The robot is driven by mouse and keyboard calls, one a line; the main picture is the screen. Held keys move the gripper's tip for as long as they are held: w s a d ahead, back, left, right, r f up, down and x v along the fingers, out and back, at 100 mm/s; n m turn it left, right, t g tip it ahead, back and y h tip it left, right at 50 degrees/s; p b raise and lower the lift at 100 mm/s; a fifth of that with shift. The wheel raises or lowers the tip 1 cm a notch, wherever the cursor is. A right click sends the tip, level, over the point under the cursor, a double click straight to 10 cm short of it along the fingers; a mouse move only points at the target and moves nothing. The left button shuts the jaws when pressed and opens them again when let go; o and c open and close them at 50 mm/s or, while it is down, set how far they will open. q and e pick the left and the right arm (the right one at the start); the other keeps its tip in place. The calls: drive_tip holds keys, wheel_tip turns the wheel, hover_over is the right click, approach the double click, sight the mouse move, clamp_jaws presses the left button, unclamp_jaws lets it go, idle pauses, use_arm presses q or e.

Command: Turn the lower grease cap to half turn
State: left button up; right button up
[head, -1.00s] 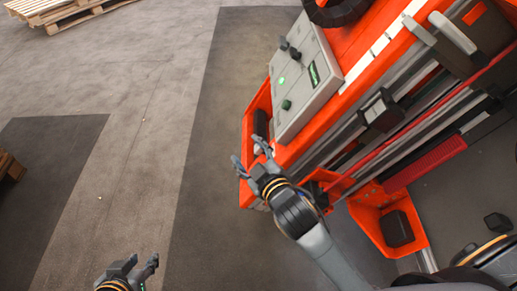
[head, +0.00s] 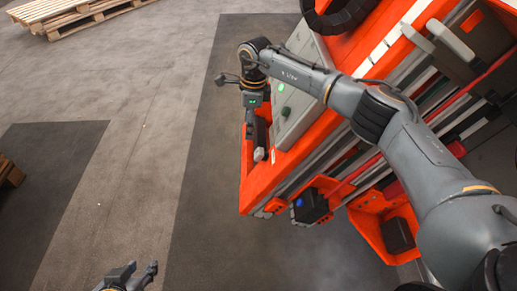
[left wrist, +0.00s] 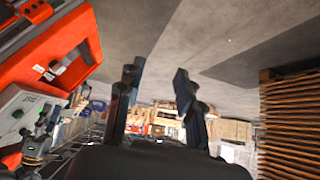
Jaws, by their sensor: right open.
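I cannot single out the lower grease cap for certain. A black block with a blue round spot (head: 311,206) sits low on the orange machine (head: 285,172) in the head view. My right gripper (head: 250,131) points down beside the machine's left end, next to a dark cylinder with a pale tip (head: 260,138) in an orange bin. It is open; whether it touches the cylinder is unclear. My left gripper (head: 143,269) is at the bottom left of the head view, over the floor. In the left wrist view its fingers (left wrist: 155,82) stand apart and empty.
A grey control panel (head: 302,108), partly covered by my right arm, is on the machine. An orange bin (head: 372,236) with a black block stands at lower right. Pallets (head: 75,17) lie at the far left; the floor between is clear.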

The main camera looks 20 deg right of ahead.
drive_tip(key=d+r, duration=0.1)
drive_tip(key=d, duration=0.1)
drive_tip(key=h+b, duration=0.1)
drive_tip(key=b, duration=0.1)
hover_over(259, 150)
wheel_tip(259, 150, down, 8)
drive_tip(key=shift+a+r, duration=0.1)
wheel_tip(259, 150, down, 5)
drive_tip(key=shift+f+b, duration=0.15)
drive_tip(key=shift+b, duration=0.5)
drive_tip(key=shift+f, duration=0.2)
use_arm(q)
drive_tip(key=w+d+r+t+h, duration=0.2)
drive_tip(key=w+d+r+t, duration=0.2)
drive_tip(key=w+r+t, duration=0.4)
wheel_tip(259, 150, up, 4)
drive_tip(key=shift+w+r+t+h, duration=0.15)
drive_tip(key=shift+w+t+h, duration=0.1)
drive_tip(key=shift+t+h, duration=0.2)
use_arm(e)
drive_tip(key=shift+c, duration=0.2)
drive_tip(key=c, duration=1.1)
